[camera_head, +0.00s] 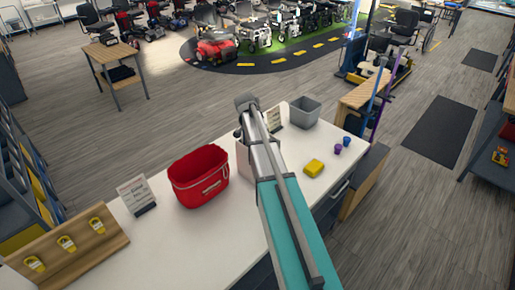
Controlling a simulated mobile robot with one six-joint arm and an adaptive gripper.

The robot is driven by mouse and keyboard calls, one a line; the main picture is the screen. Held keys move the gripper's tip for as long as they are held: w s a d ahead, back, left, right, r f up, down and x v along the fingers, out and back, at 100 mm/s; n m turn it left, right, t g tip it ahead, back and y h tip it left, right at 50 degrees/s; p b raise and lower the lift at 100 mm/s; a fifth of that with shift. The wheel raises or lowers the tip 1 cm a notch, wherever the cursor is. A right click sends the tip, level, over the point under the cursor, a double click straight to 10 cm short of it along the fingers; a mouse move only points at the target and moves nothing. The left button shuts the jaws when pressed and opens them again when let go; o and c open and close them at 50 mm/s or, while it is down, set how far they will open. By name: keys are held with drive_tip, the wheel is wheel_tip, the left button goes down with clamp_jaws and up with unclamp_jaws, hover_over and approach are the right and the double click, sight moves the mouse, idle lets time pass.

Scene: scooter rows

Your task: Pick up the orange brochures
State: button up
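I cannot make out any clearly orange brochures in this view. My own teal and grey arm reaches from the bottom edge up over the white counter (225,235) and hides part of it. The arm's far end is a dark grey rounded part above the counter's back edge. No gripper fingers show there, so I cannot see whether my gripper is open or holds anything. A small orange and yellow item (501,157) lies on a shelf at the far right, too small to identify.
On the counter are a red bin (199,177), a printed card (137,194), a grey bin (305,112), a yellow block (314,168), small purple cups (338,149) and a wooden board with yellow tags (68,245). Wooden floor (190,105) lies open behind. Scooters stand beyond.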

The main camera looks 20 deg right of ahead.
drive_tip(key=shift+f, duration=0.1)
drive_tip(key=shift+c, duration=0.2)
clamp_jaws()
idle(0.4)
